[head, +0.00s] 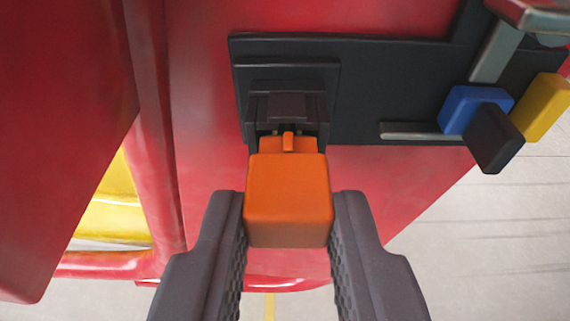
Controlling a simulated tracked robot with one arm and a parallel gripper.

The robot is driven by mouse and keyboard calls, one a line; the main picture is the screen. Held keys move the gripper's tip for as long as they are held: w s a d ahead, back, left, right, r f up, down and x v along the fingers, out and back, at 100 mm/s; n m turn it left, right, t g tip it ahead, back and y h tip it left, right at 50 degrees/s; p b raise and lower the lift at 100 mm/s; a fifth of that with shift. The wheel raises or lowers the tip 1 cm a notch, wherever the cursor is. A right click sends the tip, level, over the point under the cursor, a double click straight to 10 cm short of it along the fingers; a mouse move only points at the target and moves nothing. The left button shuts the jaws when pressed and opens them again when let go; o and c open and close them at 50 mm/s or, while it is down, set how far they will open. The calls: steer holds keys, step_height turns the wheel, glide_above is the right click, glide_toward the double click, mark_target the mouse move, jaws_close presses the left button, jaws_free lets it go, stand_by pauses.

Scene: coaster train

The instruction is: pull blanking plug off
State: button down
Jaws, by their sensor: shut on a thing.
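The orange blanking plug (288,200) is in the middle of the head view. Its narrower front end meets a dark socket (288,108) on a black plate (385,75) fixed to the red car body. I cannot tell how deep the plug sits in the socket. My gripper (288,222) is shut on the plug's block, with one ribbed finger on its left side and one on its right.
At the right, blue (474,108), black (494,138) and yellow (542,106) blocks stick out near a metal bracket (497,52). Red car body panels (60,130) fill the left, with a yellow part (115,205) behind. Pale floor (490,240) shows below right.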

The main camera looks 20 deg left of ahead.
steer(key=shift+s+d, duration=0.3)
steer(key=shift+s, duration=0.6)
steer(key=shift+s+d, duration=0.25)
steer(key=shift+s, duration=0.65)
